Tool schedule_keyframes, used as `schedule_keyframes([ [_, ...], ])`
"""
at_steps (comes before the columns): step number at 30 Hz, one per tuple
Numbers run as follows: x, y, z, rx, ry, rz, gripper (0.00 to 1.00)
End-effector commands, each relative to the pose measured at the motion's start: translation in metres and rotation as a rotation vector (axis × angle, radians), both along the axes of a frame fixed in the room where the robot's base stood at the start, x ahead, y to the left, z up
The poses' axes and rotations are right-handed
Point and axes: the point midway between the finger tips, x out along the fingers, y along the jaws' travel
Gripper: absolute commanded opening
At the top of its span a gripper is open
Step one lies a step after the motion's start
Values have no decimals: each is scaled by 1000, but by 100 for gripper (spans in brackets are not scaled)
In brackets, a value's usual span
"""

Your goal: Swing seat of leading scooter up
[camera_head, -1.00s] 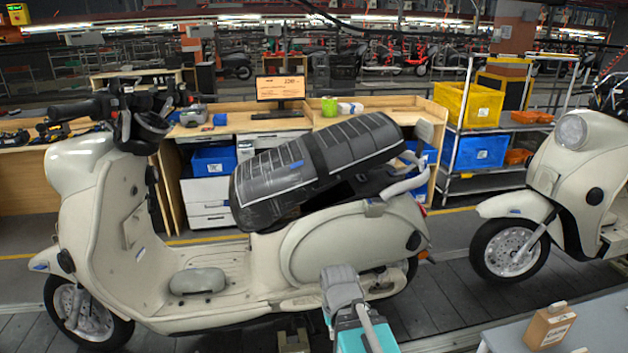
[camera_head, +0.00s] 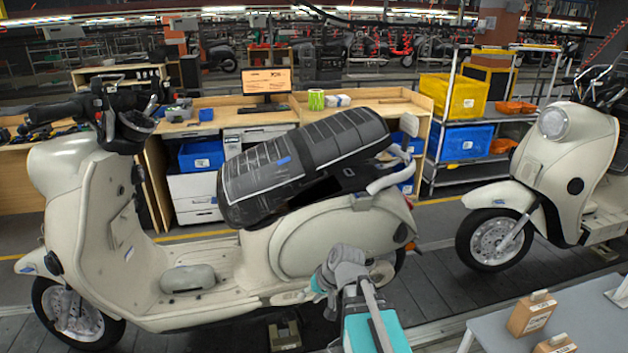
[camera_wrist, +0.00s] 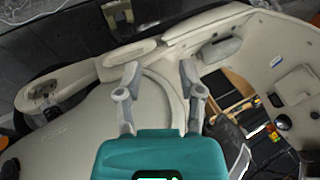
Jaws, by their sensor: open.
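The leading scooter (camera_head: 190,292) is cream and stands on the left in the head view. Its black seat (camera_head: 265,172) slopes, with the rear end higher than the front. A dark gap shows between the seat's rear part and the body. My gripper (camera_head: 340,262) is in front of the scooter's rear side panel (camera_head: 320,240), below the seat. In the wrist view my gripper (camera_wrist: 160,72) is open and empty, fingers spread over the cream bodywork (camera_wrist: 75,135). A dark shape at the lower right there may be the seat; I cannot tell.
A second cream scooter (camera_head: 575,160) stands behind on the right. A grey table (camera_head: 590,312) with small brown boxes (camera_head: 531,313) is at the front right. Workbenches (camera_head: 215,122) and a shelf with a yellow bin (camera_head: 455,97) stand beyond the conveyor.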

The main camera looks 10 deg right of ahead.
Motion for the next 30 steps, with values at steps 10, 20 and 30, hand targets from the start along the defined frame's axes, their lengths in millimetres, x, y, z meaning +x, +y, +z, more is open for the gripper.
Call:
schedule_keyframes([
  [10,68,-18,75,350,-281,-150,50],
  [20,118,-76,154,637,-545,-371,50],
  [30,138,-132,201,801,-700,-548,50],
])
